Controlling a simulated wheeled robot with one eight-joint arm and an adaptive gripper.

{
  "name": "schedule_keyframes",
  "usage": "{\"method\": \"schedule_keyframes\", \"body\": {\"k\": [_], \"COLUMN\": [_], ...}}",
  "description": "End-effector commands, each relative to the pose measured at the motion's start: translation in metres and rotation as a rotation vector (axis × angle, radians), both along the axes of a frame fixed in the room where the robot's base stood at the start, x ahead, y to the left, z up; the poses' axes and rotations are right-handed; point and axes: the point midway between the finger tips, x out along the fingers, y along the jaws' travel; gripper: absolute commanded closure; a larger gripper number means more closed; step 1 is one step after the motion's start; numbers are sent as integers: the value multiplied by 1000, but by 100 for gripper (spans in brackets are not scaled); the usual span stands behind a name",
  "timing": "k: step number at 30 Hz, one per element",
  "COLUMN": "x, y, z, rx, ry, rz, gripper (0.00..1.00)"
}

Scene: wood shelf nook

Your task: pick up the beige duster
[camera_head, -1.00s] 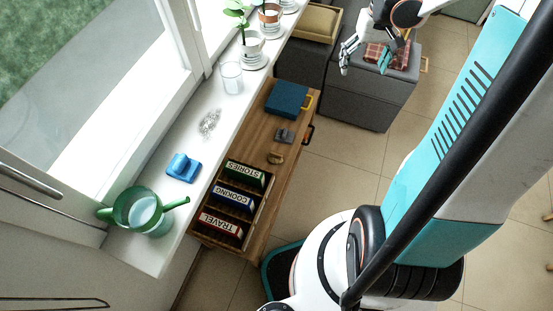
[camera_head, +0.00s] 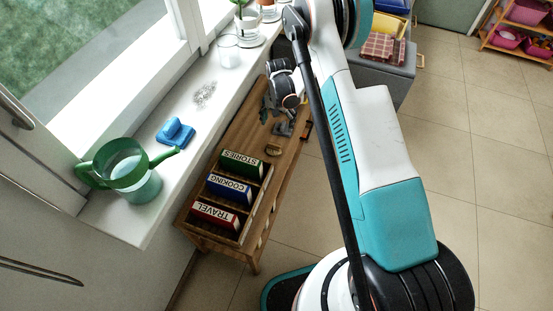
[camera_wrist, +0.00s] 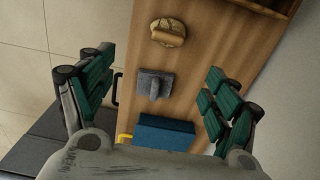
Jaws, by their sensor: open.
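The beige duster (camera_head: 273,150) lies on the wooden shelf top, just beyond the book compartments. In the wrist view the beige duster (camera_wrist: 168,32) is near the top, a rounded block with a raised grip. A grey duster (camera_wrist: 153,84) lies between it and a blue box (camera_wrist: 165,132); the grey duster also shows in the head view (camera_head: 284,129). My gripper (camera_head: 271,110) is over the shelf near the grey duster. In the wrist view my gripper (camera_wrist: 158,72) is open and empty, its green-padded fingers wide apart, with the beige duster beyond the fingertips.
Books labelled STORIES (camera_head: 241,163), COOKING (camera_head: 229,187) and TRAVEL (camera_head: 214,215) stand in the shelf compartments. A blue duster (camera_head: 175,131), a green watering can (camera_head: 128,177) and a glass (camera_head: 229,52) stand on the windowsill.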

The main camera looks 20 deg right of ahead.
Motion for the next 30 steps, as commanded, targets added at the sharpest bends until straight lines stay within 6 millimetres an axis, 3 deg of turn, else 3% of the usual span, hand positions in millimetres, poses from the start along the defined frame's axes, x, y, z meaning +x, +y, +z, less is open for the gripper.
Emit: {"method": "schedule_keyframes", "body": {"k": [1, 4, 18, 30], "x": [2, 3, 3, 4], "y": [7, 12, 14, 15], "z": [-13, -24, -99, -127], "rx": [0, 0, 0, 0], "ry": [0, 0, 0, 0], "rz": [-5, -15, -17, -16], "gripper": [18, 18, 18, 18]}}
